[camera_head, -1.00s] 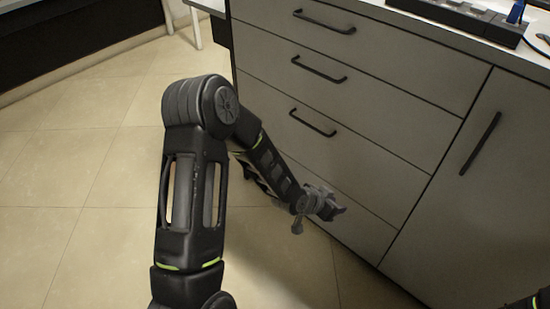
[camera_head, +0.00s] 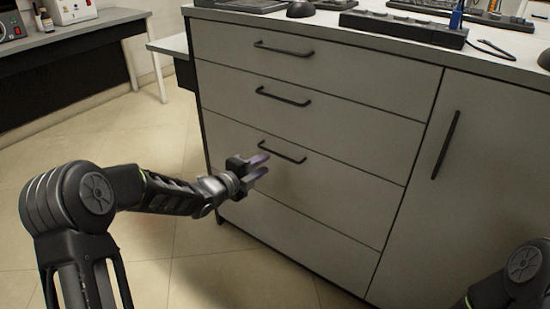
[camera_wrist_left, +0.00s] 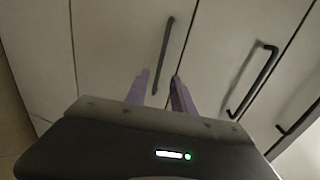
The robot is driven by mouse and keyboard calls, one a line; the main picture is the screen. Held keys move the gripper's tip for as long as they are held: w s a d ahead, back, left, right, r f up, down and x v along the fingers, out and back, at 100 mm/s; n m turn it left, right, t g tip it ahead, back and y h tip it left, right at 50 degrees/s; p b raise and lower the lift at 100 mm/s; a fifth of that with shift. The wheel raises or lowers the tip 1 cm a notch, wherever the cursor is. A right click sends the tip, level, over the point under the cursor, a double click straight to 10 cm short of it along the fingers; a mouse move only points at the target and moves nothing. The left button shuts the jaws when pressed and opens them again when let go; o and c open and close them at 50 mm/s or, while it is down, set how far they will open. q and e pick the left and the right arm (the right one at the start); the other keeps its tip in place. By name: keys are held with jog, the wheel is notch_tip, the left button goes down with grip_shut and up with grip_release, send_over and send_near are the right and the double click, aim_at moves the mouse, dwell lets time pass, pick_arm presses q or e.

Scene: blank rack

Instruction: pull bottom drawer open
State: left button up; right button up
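The grey cabinet (camera_head: 330,185) has stacked drawer fronts, all closed. The lowest visible handle (camera_head: 282,152) is a dark bar on the third front down. The bottom front (camera_head: 300,240) shows no handle in the head view. My left gripper (camera_head: 264,165) is open and empty, its purple fingers just left of and below that lowest handle. In the left wrist view, a dark bar handle (camera_wrist_left: 165,55) lies ahead of the parted fingertips (camera_wrist_left: 160,78), its near end lined up between them. Contact cannot be told. My right gripper is out of view.
Two higher drawer handles (camera_head: 283,97) (camera_head: 285,50) sit above. A cupboard door with a long handle (camera_head: 446,145) is at the right. A power strip (camera_head: 404,28) lies on the countertop. Tiled floor (camera_head: 185,250) is free at the left.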

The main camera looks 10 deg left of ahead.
pick_arm(q)
jog(key=shift+w, duration=0.1)
jog(key=b+x, duration=0.1)
jog(key=x, duration=0.6)
jog(key=shift+w+d, duration=0.15)
jog(key=shift+w, duration=0.15)
grip_shut()
dwell(1.2)
